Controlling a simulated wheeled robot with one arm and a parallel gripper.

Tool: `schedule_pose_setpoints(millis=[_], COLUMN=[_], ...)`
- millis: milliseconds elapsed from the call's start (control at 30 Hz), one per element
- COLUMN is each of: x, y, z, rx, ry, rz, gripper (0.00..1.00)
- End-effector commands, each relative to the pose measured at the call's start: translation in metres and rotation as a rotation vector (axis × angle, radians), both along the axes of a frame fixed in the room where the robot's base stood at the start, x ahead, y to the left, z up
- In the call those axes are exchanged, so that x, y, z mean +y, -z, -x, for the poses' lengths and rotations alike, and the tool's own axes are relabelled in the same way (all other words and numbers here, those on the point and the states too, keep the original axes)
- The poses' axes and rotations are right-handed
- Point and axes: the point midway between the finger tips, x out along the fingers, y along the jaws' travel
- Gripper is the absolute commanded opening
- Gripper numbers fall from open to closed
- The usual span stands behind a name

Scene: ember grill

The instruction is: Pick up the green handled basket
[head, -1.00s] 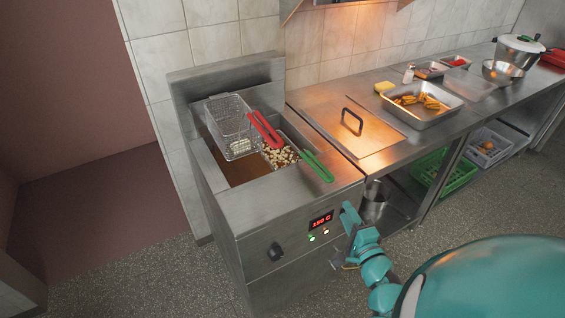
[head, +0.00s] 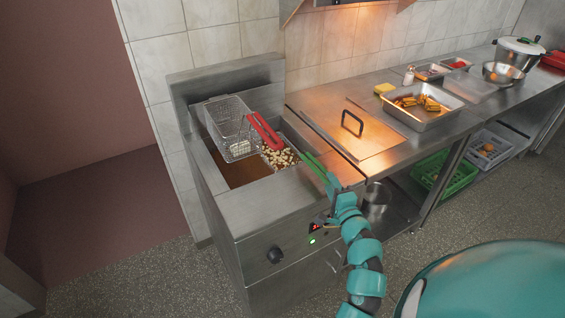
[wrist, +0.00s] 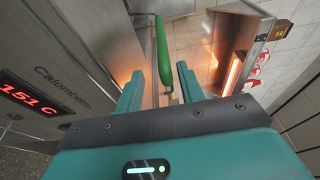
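The green handle (head: 313,163) belongs to the basket (head: 280,157) sitting low in the right side of the fryer, filled with pale cut pieces. In the head view my gripper (head: 332,182) is at the handle's outer end, over the fryer's front right edge. In the wrist view the green handle (wrist: 164,52) lies lengthwise ahead, in line with the gap between the two teal fingers of my gripper (wrist: 161,72). The fingers are apart, with space on both sides of the handle. Whether they touch it cannot be told.
A red-handled wire basket (head: 231,130) hangs raised at the left of the fryer (head: 262,205). A metal lid with a black handle (head: 352,123) lies on the counter right of it. A steel tray (head: 422,107) of food stands farther right.

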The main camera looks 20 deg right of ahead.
Motion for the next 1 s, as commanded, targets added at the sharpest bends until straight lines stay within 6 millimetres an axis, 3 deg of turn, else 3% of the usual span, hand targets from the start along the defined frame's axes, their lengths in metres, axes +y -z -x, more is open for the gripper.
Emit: schedule_pose_setpoints(millis=[333,500,767,933,1000], x=[-0.006,-0.009,-0.010,-0.010,-0.010], y=[-0.012,-0.008,-0.006,-0.007,-0.006], z=[-0.032,-0.048,-0.050,-0.050,-0.050], rx=[0.002,0.002,0.002,0.001,0.001], ry=[-0.003,-0.002,0.000,0.001,0.001], rz=[0.001,0.001,0.000,0.000,0.000], gripper=[0.38,0.38,0.38,0.05,0.00])
